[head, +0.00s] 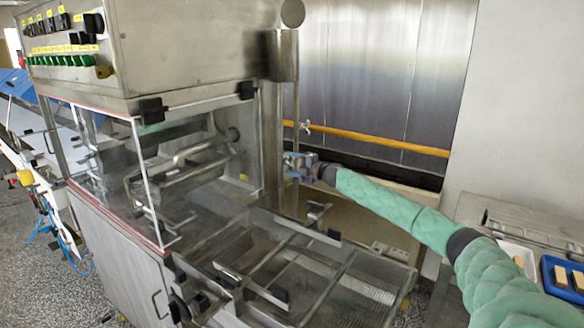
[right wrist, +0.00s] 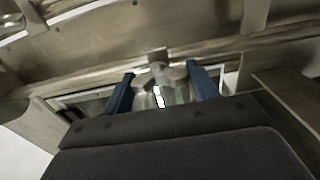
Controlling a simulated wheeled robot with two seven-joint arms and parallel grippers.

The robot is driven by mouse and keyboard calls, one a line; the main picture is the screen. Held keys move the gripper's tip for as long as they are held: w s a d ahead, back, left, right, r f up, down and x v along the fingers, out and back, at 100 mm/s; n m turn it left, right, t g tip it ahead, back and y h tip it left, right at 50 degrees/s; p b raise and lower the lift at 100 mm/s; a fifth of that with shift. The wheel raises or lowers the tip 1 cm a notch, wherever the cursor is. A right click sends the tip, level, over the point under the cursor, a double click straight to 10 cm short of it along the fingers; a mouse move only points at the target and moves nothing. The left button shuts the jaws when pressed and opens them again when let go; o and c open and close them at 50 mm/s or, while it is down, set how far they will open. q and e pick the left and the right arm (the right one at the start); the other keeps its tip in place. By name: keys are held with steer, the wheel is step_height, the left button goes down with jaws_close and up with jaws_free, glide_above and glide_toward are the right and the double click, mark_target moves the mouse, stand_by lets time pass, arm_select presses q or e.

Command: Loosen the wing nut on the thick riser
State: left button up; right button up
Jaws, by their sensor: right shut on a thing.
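My right gripper (head: 288,161) reaches in from the right in the head view, up against the upright metal post (head: 282,110) at the machine's right rear corner. In the right wrist view, its blue fingers (right wrist: 162,88) stand on either side of a grey metal wing nut (right wrist: 158,72) and are shut on it. The wing nut sits on a metal bar, and my gripper hides it in the head view. A second small wing-like fitting (head: 305,127) shows higher up, beside the post. My left gripper is not in view.
The machine's clear hood (head: 190,150) stands left of my gripper, and a wire-mesh conveyor frame (head: 330,265) lies below it. A yellow rail (head: 380,138) runs along the back wall. A blue tray (head: 562,280) is at the far right.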

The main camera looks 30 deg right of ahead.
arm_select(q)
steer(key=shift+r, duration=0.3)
arm_select(e)
steer(key=shift+f, duration=0.15)
steer(key=o, duration=1)
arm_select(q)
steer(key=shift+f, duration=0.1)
arm_select(e)
steer(key=shift+s, duration=0.15)
steer(key=shift+s+d, duration=0.2)
arm_select(q)
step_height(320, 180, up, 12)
steer(key=b, duration=0.3)
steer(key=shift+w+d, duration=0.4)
arm_select(e)
steer(key=v, duration=0.7)
